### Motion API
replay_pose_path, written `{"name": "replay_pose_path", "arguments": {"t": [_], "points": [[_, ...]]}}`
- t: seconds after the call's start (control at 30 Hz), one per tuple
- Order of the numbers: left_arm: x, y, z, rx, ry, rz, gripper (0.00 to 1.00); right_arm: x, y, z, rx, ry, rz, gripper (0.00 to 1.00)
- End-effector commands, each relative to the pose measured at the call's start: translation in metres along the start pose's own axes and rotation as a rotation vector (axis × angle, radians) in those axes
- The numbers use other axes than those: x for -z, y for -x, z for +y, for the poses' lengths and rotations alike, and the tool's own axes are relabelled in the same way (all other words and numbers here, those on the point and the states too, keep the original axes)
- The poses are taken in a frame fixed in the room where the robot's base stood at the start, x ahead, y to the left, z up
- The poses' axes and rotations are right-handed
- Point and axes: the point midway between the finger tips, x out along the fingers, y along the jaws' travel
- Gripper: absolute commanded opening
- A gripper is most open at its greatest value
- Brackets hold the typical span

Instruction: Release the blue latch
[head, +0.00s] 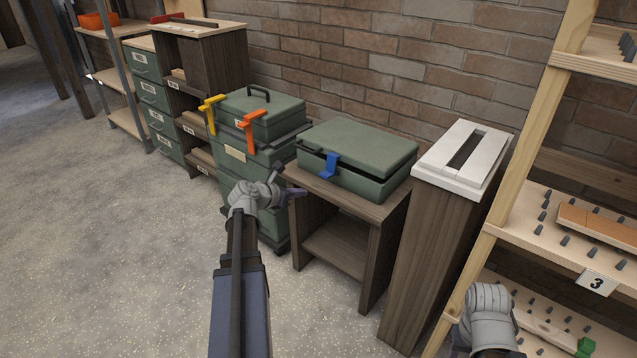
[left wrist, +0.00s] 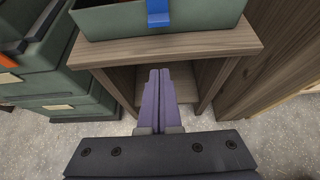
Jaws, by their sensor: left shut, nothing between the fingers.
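The blue latch (head: 330,165) sits on the front of a green case (head: 362,148), left of its middle. A dark gap shows under the case's lid along the front. I cannot tell whether the latch still hooks the lid. The latch's lower part also shows at the top of the left wrist view (left wrist: 158,14). My left gripper (head: 299,192) is shut and empty, in front of the wooden stand, below and left of the latch, apart from it. Its closed purple fingers show in the left wrist view (left wrist: 160,84). My right gripper's fingers are out of view.
The case rests on an open wooden stand (head: 338,243). Stacked green boxes with orange (head: 252,128) and yellow (head: 211,112) handles stand left. A white-topped wooden bin (head: 464,158) and a peg shelf (head: 550,235) stand right. Brick wall behind; open floor front left.

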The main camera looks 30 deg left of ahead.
Motion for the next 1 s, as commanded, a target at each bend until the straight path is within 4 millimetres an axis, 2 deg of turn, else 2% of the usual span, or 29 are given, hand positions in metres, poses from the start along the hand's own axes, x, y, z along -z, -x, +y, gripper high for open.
{"name": "replay_pose_path", "arguments": {"t": [0.17, 0.4, 0.7, 0.73, 0.77, 1.0], "points": [[0.002, -0.013, 0.000, 0.002, -0.001, 0.001, 0.00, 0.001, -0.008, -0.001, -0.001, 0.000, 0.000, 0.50], [0.004, -0.059, 0.001, 0.003, -0.001, 0.001, 0.00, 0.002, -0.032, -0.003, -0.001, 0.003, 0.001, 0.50], [0.002, -0.107, 0.001, 0.002, -0.001, 0.001, 0.00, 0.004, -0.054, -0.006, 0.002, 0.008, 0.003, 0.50], [-0.009, -0.098, 0.000, 0.000, 0.000, 0.000, 0.00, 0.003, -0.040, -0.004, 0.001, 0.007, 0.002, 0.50], [-0.013, -0.095, 0.000, 0.000, 0.000, 0.001, 0.00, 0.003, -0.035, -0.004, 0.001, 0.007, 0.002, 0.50], [-0.031, -0.088, 0.000, 0.000, 0.000, 0.001, 0.00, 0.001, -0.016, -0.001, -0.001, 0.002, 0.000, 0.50]]}}
